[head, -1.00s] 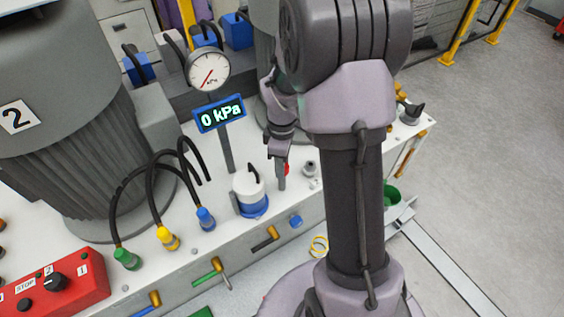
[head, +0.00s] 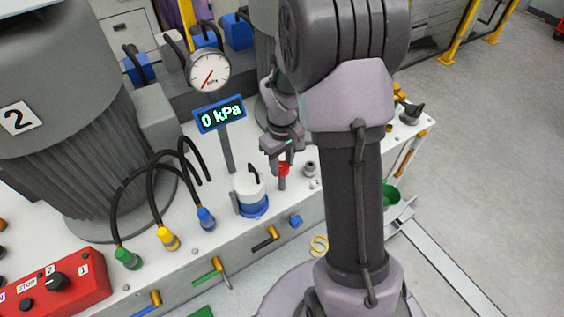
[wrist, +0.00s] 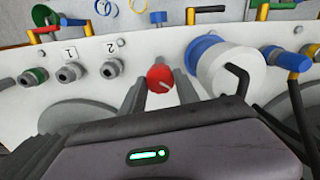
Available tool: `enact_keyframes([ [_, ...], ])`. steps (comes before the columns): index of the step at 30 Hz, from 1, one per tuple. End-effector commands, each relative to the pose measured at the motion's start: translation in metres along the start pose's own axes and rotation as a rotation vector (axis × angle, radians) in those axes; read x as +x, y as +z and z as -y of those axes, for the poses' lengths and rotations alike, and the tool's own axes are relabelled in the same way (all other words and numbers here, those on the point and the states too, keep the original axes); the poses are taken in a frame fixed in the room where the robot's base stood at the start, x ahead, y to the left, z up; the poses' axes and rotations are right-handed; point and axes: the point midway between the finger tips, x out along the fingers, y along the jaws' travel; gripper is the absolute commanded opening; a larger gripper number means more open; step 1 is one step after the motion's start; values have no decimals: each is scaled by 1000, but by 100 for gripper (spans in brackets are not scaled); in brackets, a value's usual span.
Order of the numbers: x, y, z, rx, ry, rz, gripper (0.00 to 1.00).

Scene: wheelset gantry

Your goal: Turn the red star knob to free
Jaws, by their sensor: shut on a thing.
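My gripper (head: 282,160) reaches down over the knob from above. In the wrist view my gripper (wrist: 160,88) has one finger on each side of the knob and is shut on it. I cannot read any free marking by the knob.
The white and blue cylinder with a black hook handle (wrist: 225,68) stands close to the knob's right in the wrist view. Ports labelled 1 and 2 (wrist: 70,72) lie to its left. A gauge (head: 209,71) stands above a display reading 0 kPa (head: 220,114).

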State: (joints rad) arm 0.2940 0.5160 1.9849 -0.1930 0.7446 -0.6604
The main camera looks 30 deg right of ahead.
Motion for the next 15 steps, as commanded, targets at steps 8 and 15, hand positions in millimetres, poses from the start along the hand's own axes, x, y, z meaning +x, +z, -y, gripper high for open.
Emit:
enact_keyframes([
  [8, 0, 0, 0, 257, 1, -1, 0],
  [15, 0, 0, 0, 483, 0, -1, 0],
])
